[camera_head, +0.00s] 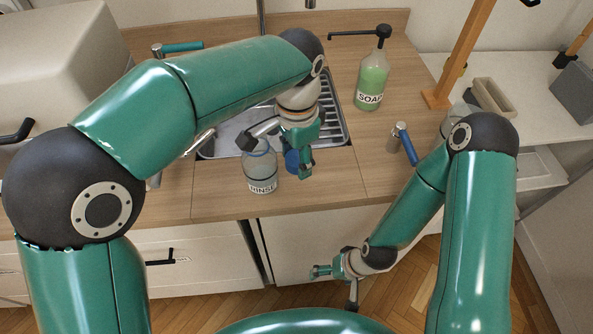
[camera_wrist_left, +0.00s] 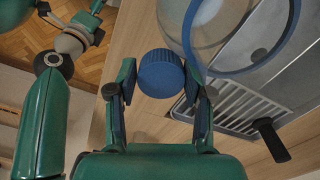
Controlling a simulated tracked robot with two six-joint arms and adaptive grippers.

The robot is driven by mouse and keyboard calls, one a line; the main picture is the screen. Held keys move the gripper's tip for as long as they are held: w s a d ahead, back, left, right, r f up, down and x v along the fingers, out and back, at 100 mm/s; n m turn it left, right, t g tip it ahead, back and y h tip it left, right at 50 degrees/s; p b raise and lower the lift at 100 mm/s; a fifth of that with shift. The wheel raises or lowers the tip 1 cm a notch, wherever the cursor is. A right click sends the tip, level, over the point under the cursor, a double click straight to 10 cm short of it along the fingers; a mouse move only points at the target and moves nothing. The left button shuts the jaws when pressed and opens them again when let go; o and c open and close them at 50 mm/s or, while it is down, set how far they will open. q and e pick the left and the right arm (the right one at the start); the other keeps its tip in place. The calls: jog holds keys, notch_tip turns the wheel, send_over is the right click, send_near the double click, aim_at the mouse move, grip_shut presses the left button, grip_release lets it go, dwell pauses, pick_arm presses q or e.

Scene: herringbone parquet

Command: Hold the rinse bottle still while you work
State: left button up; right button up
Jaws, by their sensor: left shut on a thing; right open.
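The rinse bottle (camera_head: 260,172) stands upright on the wooden counter by the sink's front edge. It is clear, with a RINSE label. In the left wrist view a large clear vessel with a blue rim (camera_wrist_left: 252,70), seemingly this bottle, lies beyond the fingers. My left gripper (camera_head: 304,168) is just right of the bottle, shut on a round, ribbed blue cap (camera_wrist_left: 161,74). The cap also shows in the head view (camera_head: 292,161), beside the bottle and apart from its top. My right gripper (camera_head: 335,283) is open and empty, low before the cabinet fronts.
A sink (camera_head: 226,136) with a slatted drainer (camera_head: 333,112) lies behind the bottle. A green soap bottle (camera_head: 371,84) with a black pump stands at the back right. The counter's front strip (camera_head: 325,190) is clear.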

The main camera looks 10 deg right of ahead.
aim_at(296, 179)
pick_arm(q)
jog(key=shift+f, duration=2.4)
jog(key=o, duration=1.3)
jog(key=shift+f, duration=0.1)
